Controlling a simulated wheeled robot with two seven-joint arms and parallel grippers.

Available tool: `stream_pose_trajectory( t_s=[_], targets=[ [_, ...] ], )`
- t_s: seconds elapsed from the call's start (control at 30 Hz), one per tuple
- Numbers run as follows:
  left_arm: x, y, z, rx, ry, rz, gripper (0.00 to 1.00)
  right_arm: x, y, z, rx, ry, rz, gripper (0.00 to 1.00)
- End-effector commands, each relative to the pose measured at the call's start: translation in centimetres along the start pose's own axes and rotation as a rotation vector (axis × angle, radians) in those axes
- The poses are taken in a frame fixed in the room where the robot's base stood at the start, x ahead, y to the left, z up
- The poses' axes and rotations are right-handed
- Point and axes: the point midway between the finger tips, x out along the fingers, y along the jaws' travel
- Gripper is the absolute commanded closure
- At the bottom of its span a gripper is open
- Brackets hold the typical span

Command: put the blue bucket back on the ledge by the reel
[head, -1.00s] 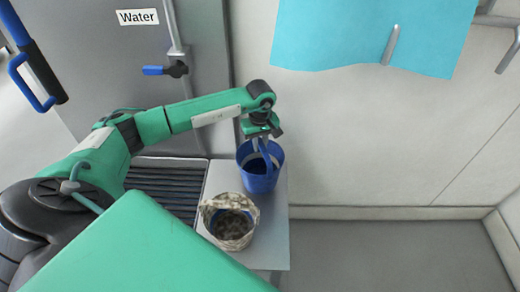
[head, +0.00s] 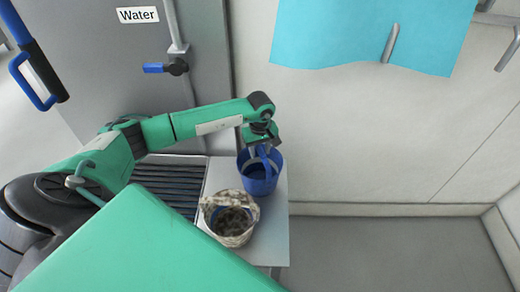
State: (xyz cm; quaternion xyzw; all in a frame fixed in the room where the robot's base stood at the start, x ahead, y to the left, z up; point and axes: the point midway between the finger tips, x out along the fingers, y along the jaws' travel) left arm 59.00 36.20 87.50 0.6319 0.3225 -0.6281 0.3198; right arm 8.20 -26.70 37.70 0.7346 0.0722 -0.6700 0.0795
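The blue bucket (head: 260,187) stands upright on the grey ledge (head: 272,235), near its back end by the wall. Its blue handle stands up under my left gripper (head: 262,158). My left gripper points down over the bucket, its grey fingers apart on either side of the handle. The gripper hides part of the bucket's rim and inside. I cannot make out a reel. My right gripper is not in view.
A mottled beige bucket (head: 232,225) with dark contents stands on the ledge in front of the blue one. A slatted dark grate (head: 170,183) lies left of the ledge. A blue-handled valve (head: 165,69) sits under the "Water" sign. A cyan sheet (head: 370,35) hangs at upper right.

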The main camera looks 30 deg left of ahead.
Motion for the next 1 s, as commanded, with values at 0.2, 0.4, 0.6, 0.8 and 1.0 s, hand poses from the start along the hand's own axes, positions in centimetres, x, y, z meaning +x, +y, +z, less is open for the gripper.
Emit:
stream_pose_trajectory(
  t_s=[0.2,0.4,0.6,0.8,1.0],
  targets=[
    [-0.4,0.0,0.0,0.0,0.0,0.0,0.61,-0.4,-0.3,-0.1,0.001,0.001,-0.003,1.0],
    [-3.2,0.1,-0.1,0.001,0.004,0.005,0.61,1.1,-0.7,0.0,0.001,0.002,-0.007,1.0],
    [-7.7,0.1,-0.1,0.002,0.005,0.005,0.61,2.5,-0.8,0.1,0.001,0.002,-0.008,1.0],
    [-11.0,0.1,-0.1,0.0,0.002,0.003,0.61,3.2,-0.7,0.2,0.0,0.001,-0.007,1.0],
    [-12.2,0.0,0.0,0.0,0.001,0.001,0.61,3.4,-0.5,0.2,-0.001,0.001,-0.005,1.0]
  ],
)
